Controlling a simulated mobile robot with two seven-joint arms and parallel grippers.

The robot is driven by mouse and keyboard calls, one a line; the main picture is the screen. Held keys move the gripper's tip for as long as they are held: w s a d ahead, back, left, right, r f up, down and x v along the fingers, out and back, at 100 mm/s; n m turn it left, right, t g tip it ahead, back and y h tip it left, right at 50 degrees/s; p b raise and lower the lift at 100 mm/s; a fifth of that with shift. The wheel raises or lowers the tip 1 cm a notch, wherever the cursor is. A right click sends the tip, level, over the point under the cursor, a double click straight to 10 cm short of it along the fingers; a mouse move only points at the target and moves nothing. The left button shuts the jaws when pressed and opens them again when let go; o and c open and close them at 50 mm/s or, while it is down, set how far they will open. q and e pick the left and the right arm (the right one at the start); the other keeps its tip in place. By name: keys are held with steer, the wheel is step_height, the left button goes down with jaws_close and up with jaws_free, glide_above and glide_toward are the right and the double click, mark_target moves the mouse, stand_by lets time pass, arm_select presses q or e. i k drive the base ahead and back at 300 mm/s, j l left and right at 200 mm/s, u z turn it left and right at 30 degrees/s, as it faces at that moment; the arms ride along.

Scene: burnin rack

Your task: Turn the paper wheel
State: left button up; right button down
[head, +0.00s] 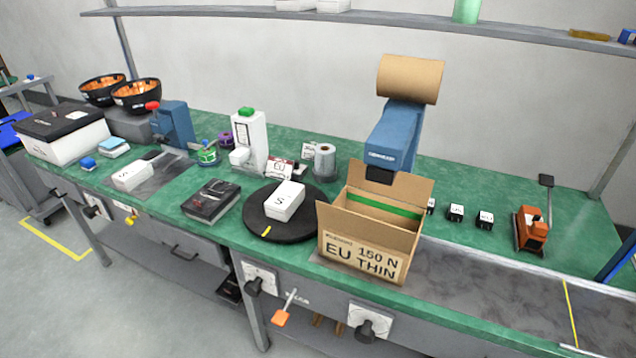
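A brown paper roll (410,78) sits on top of a blue dispenser (392,140) at the back of the green bench. On the bench's front panel are a white plate with a dark knob (370,322) below the open carton and another such knob (258,284) further left. No label in view marks any of these as the paper wheel, so I cannot tell which part it is. Neither of my grippers is in view.
A black turntable (258,222) carries a white box (285,200). An orange-handled lever (281,318) sticks out between the two knobs. Grey bench surface (480,285) at right is clear.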

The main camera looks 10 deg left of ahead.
mark_target(364, 334)
steer(key=j, duration=1.05)
steer(key=j+z, duration=0.15)
steer(key=z, duration=0.15)
steer(key=j+z, duration=0.15)
steer(key=z, duration=0.15)
steer(key=i, duration=0.05)
